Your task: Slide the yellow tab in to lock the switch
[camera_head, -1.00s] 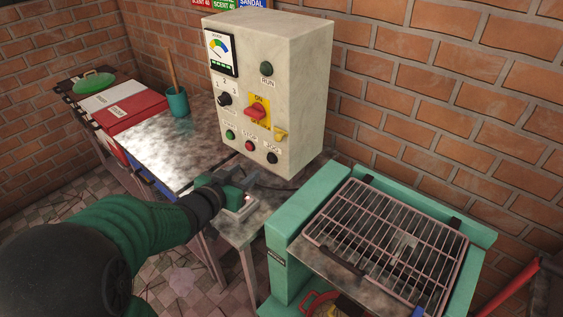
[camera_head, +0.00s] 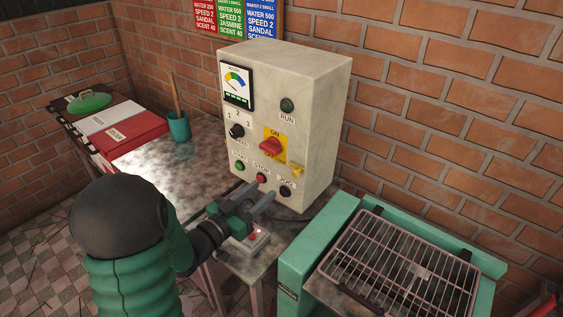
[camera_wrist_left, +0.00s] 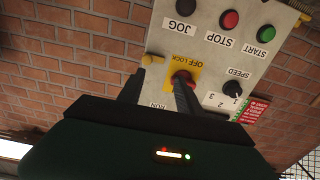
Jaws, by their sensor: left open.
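The yellow tab (camera_head: 297,170) sticks out from the front of the cream control box, just right of and below the red rotary switch (camera_head: 272,146) on its yellow ON/OFF plate. In the left wrist view, the picture is upside down. There the tab (camera_wrist_left: 153,60) is beside the yellow plate, and the red switch (camera_wrist_left: 182,78) is partly hidden by a finger. My left gripper (camera_head: 262,194) is open and empty in front of the lower panel, its fingers pointing at the box. In the wrist view, its fingers (camera_wrist_left: 159,90) spread below the tab and switch. My right gripper is not in view.
The control box (camera_head: 325,130) also bears a gauge, a speed knob and several push buttons. A green machine with a wire rack (camera_head: 400,265) stands at the right. A teal cup (camera_head: 179,127) and a red box (camera_head: 130,133) are on the left table. Brick walls are behind.

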